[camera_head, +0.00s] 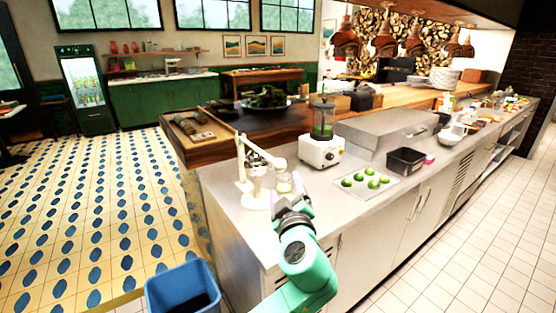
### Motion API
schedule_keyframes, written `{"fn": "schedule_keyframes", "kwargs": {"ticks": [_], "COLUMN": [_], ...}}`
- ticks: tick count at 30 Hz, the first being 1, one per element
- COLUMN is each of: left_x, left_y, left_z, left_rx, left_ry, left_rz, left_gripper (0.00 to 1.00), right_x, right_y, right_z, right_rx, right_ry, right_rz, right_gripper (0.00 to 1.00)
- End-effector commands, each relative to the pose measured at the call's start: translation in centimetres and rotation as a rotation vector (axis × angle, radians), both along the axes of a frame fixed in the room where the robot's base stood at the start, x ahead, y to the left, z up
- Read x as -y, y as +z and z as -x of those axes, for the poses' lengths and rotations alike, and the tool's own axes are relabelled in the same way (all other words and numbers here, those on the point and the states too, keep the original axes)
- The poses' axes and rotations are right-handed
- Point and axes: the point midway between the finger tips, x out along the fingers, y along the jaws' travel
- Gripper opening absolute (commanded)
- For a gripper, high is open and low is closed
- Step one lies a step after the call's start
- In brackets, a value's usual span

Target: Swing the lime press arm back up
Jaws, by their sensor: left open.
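The white lime press (248,190) stands near the left end of the steel counter. Its long press arm (262,153) slopes from the top of the post down to the right. My left gripper (288,193) is just right of the press base, at the glass (284,183), and below the low end of the press arm. It looks apart from the press arm. It is open, though its fingers are small and partly hidden by my own wrist. My right gripper is not in view.
A white blender (321,150) stands behind and right of the press. Several limes on a white tray (385,190) and a black bin (405,161) are further right. A blue bin (166,284) is on the floor. The counter front between press and tray is clear.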

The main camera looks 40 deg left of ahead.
Motion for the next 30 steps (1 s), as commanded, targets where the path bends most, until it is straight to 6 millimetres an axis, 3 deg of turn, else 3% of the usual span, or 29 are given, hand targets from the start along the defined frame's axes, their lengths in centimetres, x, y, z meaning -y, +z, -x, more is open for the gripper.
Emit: {"fn": "schedule_keyframes", "kwargs": {"ticks": [4,7,11,15,24,25,26,30], "left_x": [-2.8,-4.8,-7.2,-8.7,-9.2,-9.2,-9.1,-9.1], "left_y": [0.7,0.7,0.5,0.3,-0.1,-0.1,-0.1,-0.1], "left_z": [-2.6,-4.5,-6.8,-8.4,-8.9,-8.9,-8.9,-8.9], "left_rx": [-0.003,-0.006,-0.005,-0.004,-0.004,-0.004,-0.005,-0.005], "left_ry": [0.005,0.004,0.005,0.001,0.000,-0.001,-0.001,0.000], "left_rz": [-0.007,-0.006,-0.005,-0.002,0.002,0.001,0.000,0.001], "left_gripper": [0.78,0.78,0.78,0.78,0.78,0.74,0.63,0.09], "right_x": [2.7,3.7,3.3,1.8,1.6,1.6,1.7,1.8], "right_y": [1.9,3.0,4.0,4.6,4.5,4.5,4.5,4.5], "right_z": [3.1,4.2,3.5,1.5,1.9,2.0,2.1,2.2], "right_rx": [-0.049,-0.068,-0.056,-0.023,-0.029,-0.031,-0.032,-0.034], "right_ry": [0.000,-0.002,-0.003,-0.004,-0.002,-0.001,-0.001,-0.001], "right_rz": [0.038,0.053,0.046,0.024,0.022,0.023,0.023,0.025], "right_gripper": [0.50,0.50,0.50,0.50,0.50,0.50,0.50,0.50]}}
